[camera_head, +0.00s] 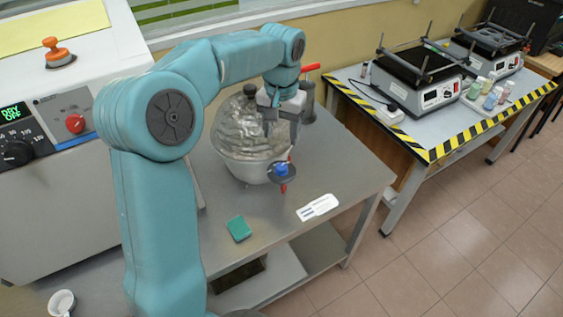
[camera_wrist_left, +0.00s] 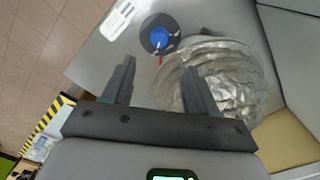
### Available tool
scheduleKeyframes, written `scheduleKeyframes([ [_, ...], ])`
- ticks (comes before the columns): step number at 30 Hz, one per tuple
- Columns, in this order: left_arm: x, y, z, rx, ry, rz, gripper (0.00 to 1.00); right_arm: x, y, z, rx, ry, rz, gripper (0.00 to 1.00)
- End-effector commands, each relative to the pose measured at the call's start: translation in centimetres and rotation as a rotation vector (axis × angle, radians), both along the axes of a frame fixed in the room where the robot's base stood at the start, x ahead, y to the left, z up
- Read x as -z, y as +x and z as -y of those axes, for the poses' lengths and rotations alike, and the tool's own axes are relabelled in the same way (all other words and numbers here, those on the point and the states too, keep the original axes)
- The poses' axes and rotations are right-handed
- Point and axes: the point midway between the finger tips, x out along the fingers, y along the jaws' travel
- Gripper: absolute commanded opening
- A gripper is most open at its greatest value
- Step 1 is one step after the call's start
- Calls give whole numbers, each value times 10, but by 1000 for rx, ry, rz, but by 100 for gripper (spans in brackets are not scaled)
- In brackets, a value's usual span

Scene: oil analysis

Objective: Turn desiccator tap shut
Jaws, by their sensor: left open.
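The desiccator (camera_head: 240,150) is a round vessel with a crinkled, shiny domed top, standing on the grey metal table. Its tap, with a blue knob (camera_head: 281,169) on a dark disc and a red part below, is at the vessel's front right side. In the left wrist view the tap (camera_wrist_left: 158,38) shows beyond the fingertips, with the desiccator's shiny dome (camera_wrist_left: 225,80) to its right. My left gripper (camera_head: 281,134) is open and empty, above the tap and in front of the dome, apart from the tap. My right gripper is not in view.
A green pad (camera_head: 239,229) and a white label (camera_head: 318,207) lie on the table (camera_head: 215,262). A grey cylinder (camera_head: 307,103) with a red handle stands behind the desiccator. An oven-like machine (camera_head: 55,120) is at left. A striped-edge table (camera_head: 420,128) with instruments is at right.

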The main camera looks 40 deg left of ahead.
Motion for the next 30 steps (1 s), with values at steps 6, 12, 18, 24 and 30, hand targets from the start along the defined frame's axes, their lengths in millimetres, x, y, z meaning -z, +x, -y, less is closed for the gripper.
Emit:
scheduleKeyframes([
  [6, 54, -1, 0, 0, -2, -5, 58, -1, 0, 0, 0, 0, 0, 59],
  [12, 91, -1, 0, 0, -1, -4, 58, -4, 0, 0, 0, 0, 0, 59],
  [18, 108, 0, 0, 1, -1, -1, 58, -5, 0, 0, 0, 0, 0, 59],
  [24, 111, 0, 0, 1, 0, 0, 58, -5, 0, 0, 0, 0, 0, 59],
  [30, 110, 0, 0, 1, 0, 0, 22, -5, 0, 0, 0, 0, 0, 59],
])
